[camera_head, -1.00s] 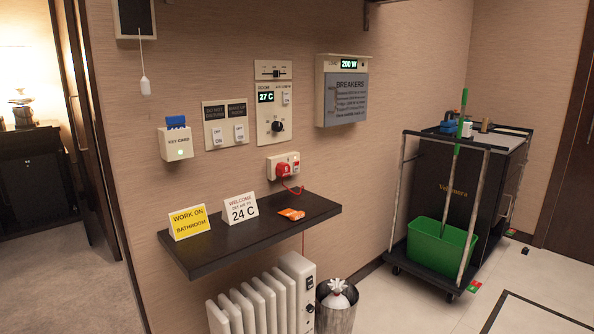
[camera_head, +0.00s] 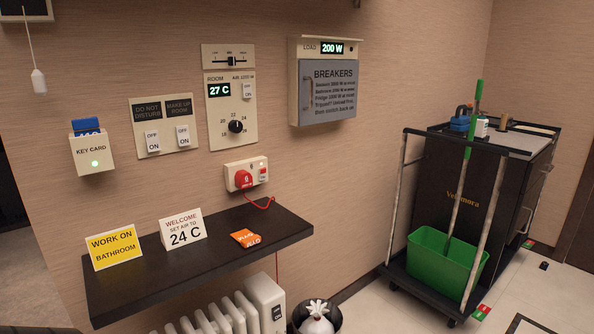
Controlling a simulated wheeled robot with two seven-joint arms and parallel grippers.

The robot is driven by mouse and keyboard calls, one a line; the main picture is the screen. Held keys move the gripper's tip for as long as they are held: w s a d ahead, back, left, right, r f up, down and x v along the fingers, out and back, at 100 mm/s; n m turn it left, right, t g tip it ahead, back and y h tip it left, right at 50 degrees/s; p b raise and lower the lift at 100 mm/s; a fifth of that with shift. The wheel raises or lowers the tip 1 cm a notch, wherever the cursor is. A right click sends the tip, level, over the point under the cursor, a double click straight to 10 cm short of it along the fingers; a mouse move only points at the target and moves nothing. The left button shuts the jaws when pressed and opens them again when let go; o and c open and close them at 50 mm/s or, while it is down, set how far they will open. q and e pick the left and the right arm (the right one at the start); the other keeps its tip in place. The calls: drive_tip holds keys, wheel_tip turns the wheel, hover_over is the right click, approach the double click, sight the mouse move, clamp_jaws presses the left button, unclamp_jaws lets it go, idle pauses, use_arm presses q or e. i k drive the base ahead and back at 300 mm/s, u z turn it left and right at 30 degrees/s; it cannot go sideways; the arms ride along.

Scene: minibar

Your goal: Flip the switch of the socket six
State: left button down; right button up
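A white wall socket (camera_head: 232,187) is on the wall above the black shelf. A round red plug (camera_head: 243,179) sits in its left part, with a red cord looping down. A small rocker switch (camera_head: 263,174) with a reddish mark is on its right part; its position is too small to tell. No number six is readable on the socket. Neither of my grippers is in view.
Above are the thermostat panel (camera_head: 218,130), reading 27 C, and the closed breaker box (camera_head: 326,90), showing 200 W. The black shelf (camera_head: 200,262) juts out below the socket. A radiator, bin and cleaning cart (camera_head: 470,180) stand below and right.

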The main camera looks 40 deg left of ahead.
sight(262, 171)
drive_tip(key=u, duration=0.45)
drive_tip(key=i, duration=0.95)
drive_tip(key=u, duration=0.6)
